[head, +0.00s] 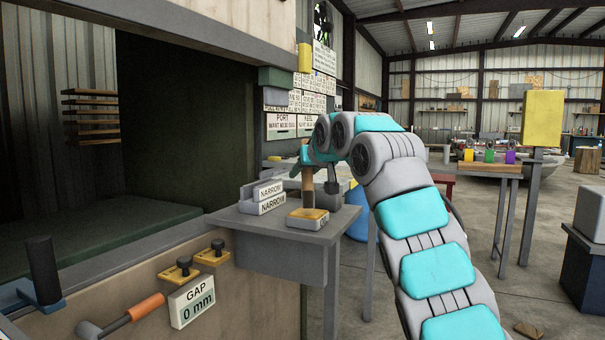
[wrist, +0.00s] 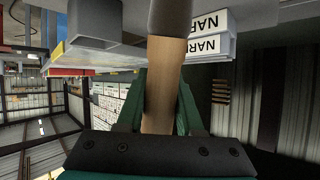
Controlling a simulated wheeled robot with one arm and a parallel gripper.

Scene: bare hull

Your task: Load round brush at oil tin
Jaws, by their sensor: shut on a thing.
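My gripper (head: 306,160) is shut on the wooden handle of the round brush (head: 308,183), seen at the end of my teal and grey arm. In the wrist view the handle (wrist: 162,95) runs between my two green fingers (wrist: 160,100), with the dark brush head at the top edge. The tin is not clear there.
The tin stands on a grey shelf (head: 290,232), beside two stacked blocks marked NARROW (head: 268,197). A gauge reading GAP 0 mm (head: 191,302) is on the hull side below left.

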